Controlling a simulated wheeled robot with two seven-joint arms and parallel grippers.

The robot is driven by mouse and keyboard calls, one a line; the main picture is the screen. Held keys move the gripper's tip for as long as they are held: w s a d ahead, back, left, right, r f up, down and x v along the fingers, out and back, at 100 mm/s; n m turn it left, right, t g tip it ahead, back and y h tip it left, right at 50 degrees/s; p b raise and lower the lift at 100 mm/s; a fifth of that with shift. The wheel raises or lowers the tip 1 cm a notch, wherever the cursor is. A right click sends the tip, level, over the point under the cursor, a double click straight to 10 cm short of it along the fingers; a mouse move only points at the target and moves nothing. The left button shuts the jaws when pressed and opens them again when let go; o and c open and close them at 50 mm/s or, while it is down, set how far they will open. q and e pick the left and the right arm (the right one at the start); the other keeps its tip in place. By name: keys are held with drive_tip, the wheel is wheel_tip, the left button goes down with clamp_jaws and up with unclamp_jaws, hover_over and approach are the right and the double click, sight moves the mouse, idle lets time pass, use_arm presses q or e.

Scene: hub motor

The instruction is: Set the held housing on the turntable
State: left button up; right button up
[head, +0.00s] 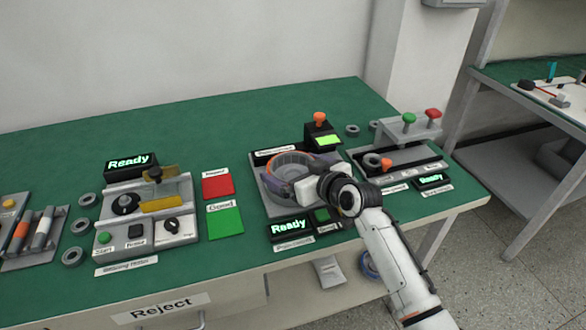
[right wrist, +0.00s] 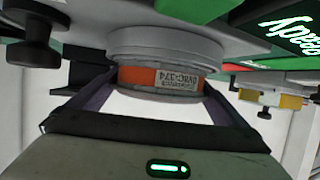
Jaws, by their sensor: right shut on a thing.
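The housing (head: 290,163) is a round grey part with an orange ring inside its top in the head view. In the right wrist view the housing (right wrist: 158,77) shows an orange band with a white printed label. My right gripper (head: 297,178) is shut on it, with one dark finger on each side. The turntable (right wrist: 165,45) appears as a round grey disc against the housing's far face in the wrist view. The housing is over the turntable and looks upright; I cannot tell whether they touch. In the head view the housing and gripper hide the turntable. My left gripper is out of view.
The station's grey base plate (head: 262,192) has a black box with an orange knob (head: 320,119) behind and a Ready display (head: 289,228) in front. A clamp fixture (head: 410,128) stands right. Red (head: 218,186) and green (head: 224,222) pads lie left.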

drive_tip(key=shift+r, duration=0.1)
drive_tip(key=o, duration=1.1)
drive_tip(key=shift+s+f, duration=0.1)
drive_tip(key=shift+f, duration=0.15)
drive_tip(key=shift+r+p, duration=2.35)
drive_tip(key=shift+r, duration=0.25)
drive_tip(key=shift+r+p, duration=0.55)
drive_tip(key=shift+r, duration=0.5)
drive_tip(key=shift+f, duration=0.1)
